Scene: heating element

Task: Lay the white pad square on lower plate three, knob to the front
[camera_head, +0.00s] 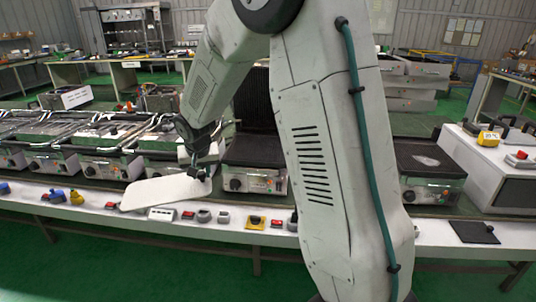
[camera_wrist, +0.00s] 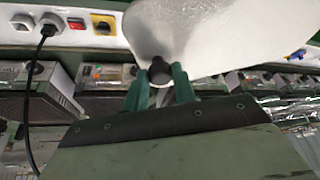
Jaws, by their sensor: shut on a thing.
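The white pad (camera_head: 160,192) hangs above the front of the long bench in the head view, its flat body reaching left from my gripper (camera_head: 204,170). In the wrist view the pad (camera_wrist: 220,35) fills the upper middle, and my green gripper fingers (camera_wrist: 162,82) are shut on its dark round knob (camera_wrist: 160,64). A unit with a raised ribbed black upper plate (camera_head: 257,100) and a dark lower plate (camera_head: 252,150) stands just right of the gripper. No number is readable, so I cannot tell which is lower plate three.
Several units with metal frames (camera_head: 100,140) line the bench to the left. Small switches and buttons, including a yellow one (camera_head: 255,222), sit along its front edge. My arm hides the bench right of centre.

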